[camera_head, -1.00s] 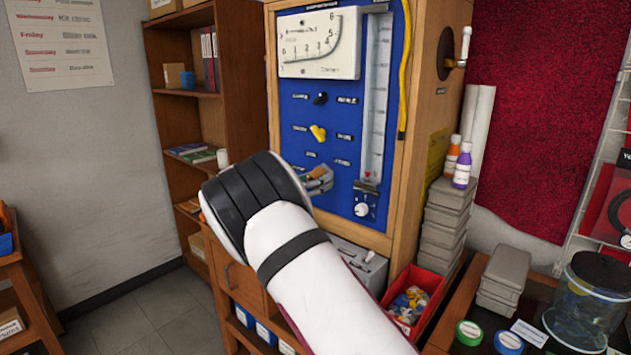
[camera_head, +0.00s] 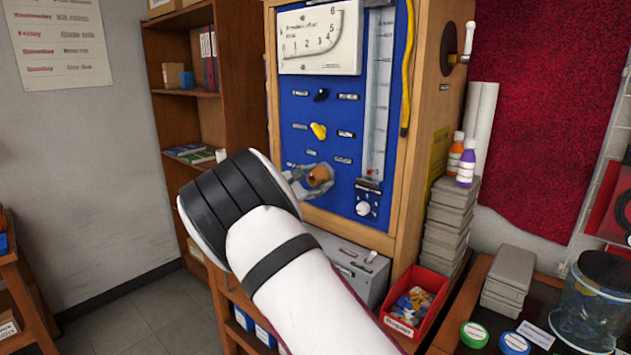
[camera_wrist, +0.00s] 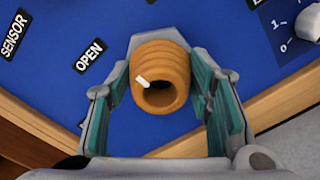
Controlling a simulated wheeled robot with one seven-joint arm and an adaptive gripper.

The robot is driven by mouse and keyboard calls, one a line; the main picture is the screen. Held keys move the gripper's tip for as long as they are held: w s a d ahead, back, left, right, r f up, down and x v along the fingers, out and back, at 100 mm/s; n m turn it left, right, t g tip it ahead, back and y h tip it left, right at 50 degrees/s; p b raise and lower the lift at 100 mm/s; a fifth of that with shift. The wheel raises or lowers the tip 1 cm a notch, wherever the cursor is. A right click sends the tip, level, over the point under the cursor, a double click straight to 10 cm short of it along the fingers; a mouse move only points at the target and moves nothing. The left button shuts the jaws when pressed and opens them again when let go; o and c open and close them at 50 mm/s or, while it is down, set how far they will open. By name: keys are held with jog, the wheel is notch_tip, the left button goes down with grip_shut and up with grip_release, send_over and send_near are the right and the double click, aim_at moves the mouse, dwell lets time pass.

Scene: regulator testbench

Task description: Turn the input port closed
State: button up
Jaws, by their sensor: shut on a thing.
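An orange-brown ribbed knob (camera_wrist: 174,55) with a hollow end sits on the blue panel (camera_wrist: 50,95). My gripper (camera_wrist: 162,80) is shut on it, with one teal-padded finger at each side. A white mark on the knob's rim lies on its left side, toward the OPEN label (camera_wrist: 89,55). In the head view the knob (camera_head: 319,176) shows low on the panel, with my gripper (camera_head: 306,184) around it. My forearm and wrist hide the panel's lower left part. No CLOSED label is readable in the wrist view.
Above are a yellow knob (camera_head: 318,131), a black knob (camera_head: 321,95) and a gauge (camera_head: 320,40). A white dial (camera_head: 364,208) is to the right. A grey box (camera_head: 350,268) and a red bin (camera_head: 420,307) stand below. Stacked grey boxes (camera_head: 445,230) stand at right.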

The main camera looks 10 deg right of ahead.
jog(key=m, duration=0.5)
jog(key=shift+m+b, duration=0.3)
jog(key=shift+b, duration=0.1)
jog(key=shift+m, duration=2.1)
jog(key=shift+f, duration=0.1)
jog(key=o, duration=1.1)
jog(key=shift+o, duration=0.2)
jog(key=v, duration=1.2)
